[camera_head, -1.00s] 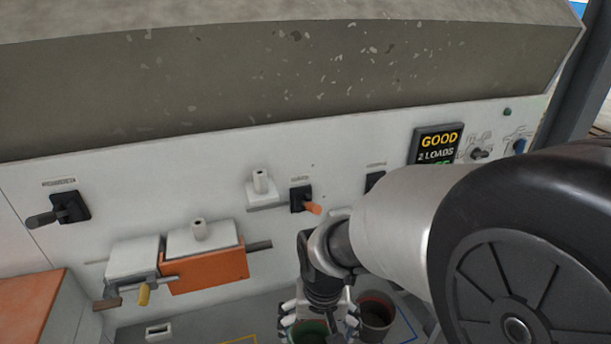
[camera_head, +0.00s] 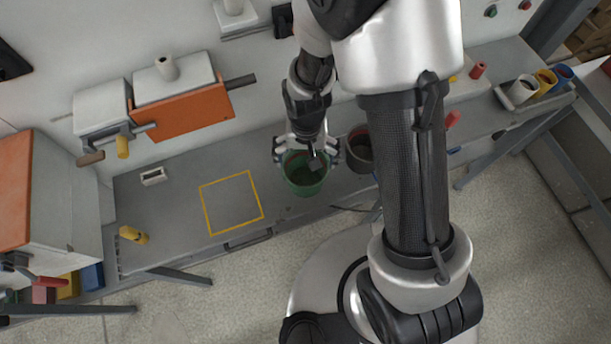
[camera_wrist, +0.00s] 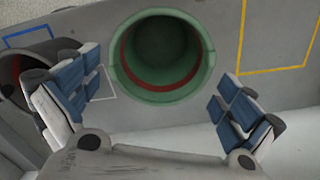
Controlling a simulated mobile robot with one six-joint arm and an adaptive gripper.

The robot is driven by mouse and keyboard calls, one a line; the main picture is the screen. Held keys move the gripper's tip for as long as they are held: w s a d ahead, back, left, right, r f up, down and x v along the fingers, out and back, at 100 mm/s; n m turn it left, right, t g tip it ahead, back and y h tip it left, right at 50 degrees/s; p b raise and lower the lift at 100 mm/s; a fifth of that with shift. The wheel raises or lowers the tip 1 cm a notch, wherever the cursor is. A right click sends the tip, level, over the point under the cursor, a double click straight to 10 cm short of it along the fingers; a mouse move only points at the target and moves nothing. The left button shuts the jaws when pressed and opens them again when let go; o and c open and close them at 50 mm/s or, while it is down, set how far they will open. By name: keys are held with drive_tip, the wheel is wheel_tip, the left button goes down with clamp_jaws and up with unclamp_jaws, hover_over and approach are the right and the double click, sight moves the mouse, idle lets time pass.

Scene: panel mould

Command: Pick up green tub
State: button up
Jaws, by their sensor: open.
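The green tub (camera_head: 304,186) stands upright on the grey bench, just right of a yellow square outline. In the wrist view the green tub (camera_wrist: 160,85) shows its round open mouth, with a reddish band inside. My gripper (camera_head: 307,156) is over the tub in the head view and hides part of its rim. In the wrist view my gripper (camera_wrist: 158,108) is open, with its blue-padded fingers spread to either side of the tub's near edge. I see nothing between the fingers. I cannot tell how high they are above the rim.
A grey-brown tub (camera_head: 358,155) stands close to the right of the green tub; it also shows in the wrist view (camera_wrist: 14,72). The yellow outlined square (camera_head: 231,203) is empty. A yellow object (camera_head: 133,235) lies at the bench's left. Several coloured cups stand far right.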

wheel_tip(320, 180, down, 6)
drive_tip(key=shift+w+a+b, duration=0.1)
drive_tip(key=shift+b, duration=1.15)
drive_tip(key=shift+r, duration=0.1)
drive_tip(key=shift+c, duration=0.4)
drive_tip(key=c, duration=1.1)
